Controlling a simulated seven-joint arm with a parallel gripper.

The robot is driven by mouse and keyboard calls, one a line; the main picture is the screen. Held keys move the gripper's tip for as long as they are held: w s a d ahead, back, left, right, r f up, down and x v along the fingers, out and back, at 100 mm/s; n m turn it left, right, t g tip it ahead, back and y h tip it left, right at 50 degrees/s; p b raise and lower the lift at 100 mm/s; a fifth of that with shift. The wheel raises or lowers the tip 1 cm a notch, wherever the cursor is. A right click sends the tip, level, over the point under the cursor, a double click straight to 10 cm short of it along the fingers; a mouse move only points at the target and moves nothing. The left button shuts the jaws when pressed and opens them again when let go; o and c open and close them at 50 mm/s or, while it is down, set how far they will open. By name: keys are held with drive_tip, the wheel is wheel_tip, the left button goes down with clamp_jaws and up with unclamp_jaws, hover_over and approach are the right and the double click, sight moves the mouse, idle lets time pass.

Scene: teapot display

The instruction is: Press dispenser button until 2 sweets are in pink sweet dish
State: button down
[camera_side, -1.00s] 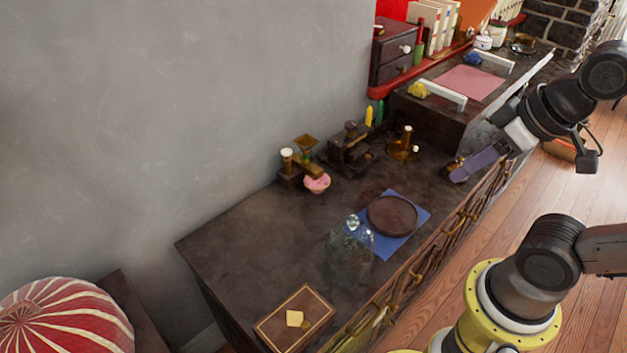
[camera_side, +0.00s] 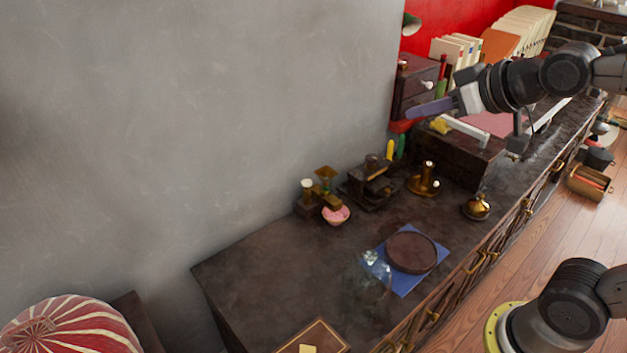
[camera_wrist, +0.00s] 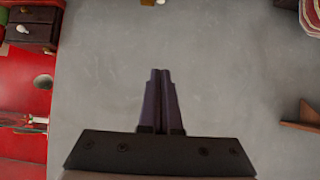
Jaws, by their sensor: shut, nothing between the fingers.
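The dispenser (camera_side: 333,200) stands on the dark counter against the wall in the side view, with a brass hopper (camera_side: 326,174) on top. A white-topped post (camera_side: 307,184), which looks like the button, stands at its left. The pink sweet dish (camera_side: 336,216) sits in front of the dispenser; its contents are too small to count. My gripper (camera_side: 410,113) has purple fingers, shut and empty. It is raised above and to the right of the dispenser, apart from it. In the wrist view my gripper (camera_wrist: 160,72) points at grey wall, and no dispenser shows there.
A dark brass-fitted device (camera_side: 370,185), a brass candle holder (camera_side: 424,182) and a brass bell (camera_side: 477,207) stand right of the dispenser. A brown round plate (camera_side: 411,252) on a blue cloth (camera_side: 440,250) and a glass dome (camera_side: 374,268) are in front.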

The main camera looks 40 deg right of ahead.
drive_tip(key=w+f+t, duration=0.1)
drive_tip(key=w+f, duration=0.2)
drive_tip(key=w, duration=0.6)
drive_tip(key=w+f, duration=0.4)
drive_tip(key=w, duration=0.6)
drive_tip(key=w+d+f+g, duration=0.1)
drive_tip(key=w+f, duration=0.2)
drive_tip(key=f, duration=1.2)
drive_tip(key=shift+w+d+f+g, duration=0.2)
drive_tip(key=shift+d+f+g, duration=0.05)
drive_tip(key=shift+d+g, duration=0.15)
drive_tip(key=shift+w, duration=0.1)
hover_over(307, 183)
drive_tip(key=s, duration=0.2)
wheel_tip(307, 183, down, 6)
drive_tip(key=f, duration=0.4)
drive_tip(key=shift+w+d+f, duration=0.1)
drive_tip(key=shift+w+d, duration=0.05)
drive_tip(key=shift+d, duration=0.05)
